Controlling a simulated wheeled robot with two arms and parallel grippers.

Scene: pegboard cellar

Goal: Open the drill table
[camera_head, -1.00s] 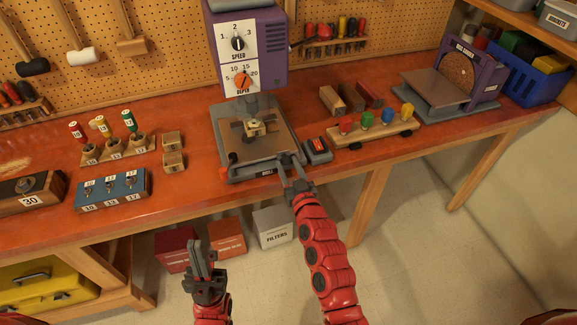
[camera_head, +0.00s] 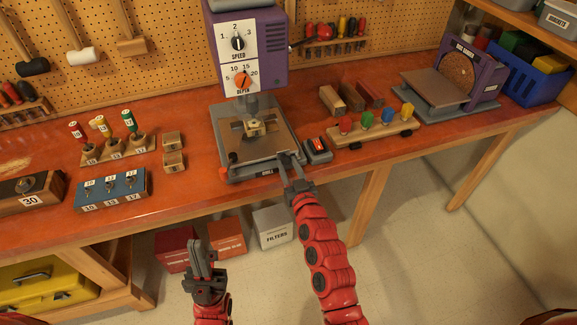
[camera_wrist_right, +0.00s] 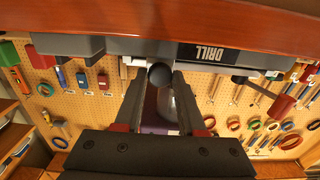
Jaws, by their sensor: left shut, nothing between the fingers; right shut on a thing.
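The drill press (camera_head: 277,48) is purple with a white dial panel and stands on the bench. Its grey drill table (camera_head: 232,158) sits below the chuck, and its front edge bears a DRILL label (camera_wrist_right: 209,52) in the right wrist view. My right gripper (camera_head: 289,160) is at the right end of that front edge. In the right wrist view its fingers are shut on a dark round knob (camera_wrist_right: 160,75) under the edge. The fingers hide this knob in the head view. My left gripper (camera_head: 201,248) is shut and empty, pointing up in front of the bench.
A small grey box with a red switch (camera_head: 317,150) sits right beside the drill table. A red-tipped lever (camera_wrist_right: 281,105) is at the table's other front corner. A block of coloured pegs (camera_head: 376,128) and a blue socket block (camera_head: 112,189) flank it.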

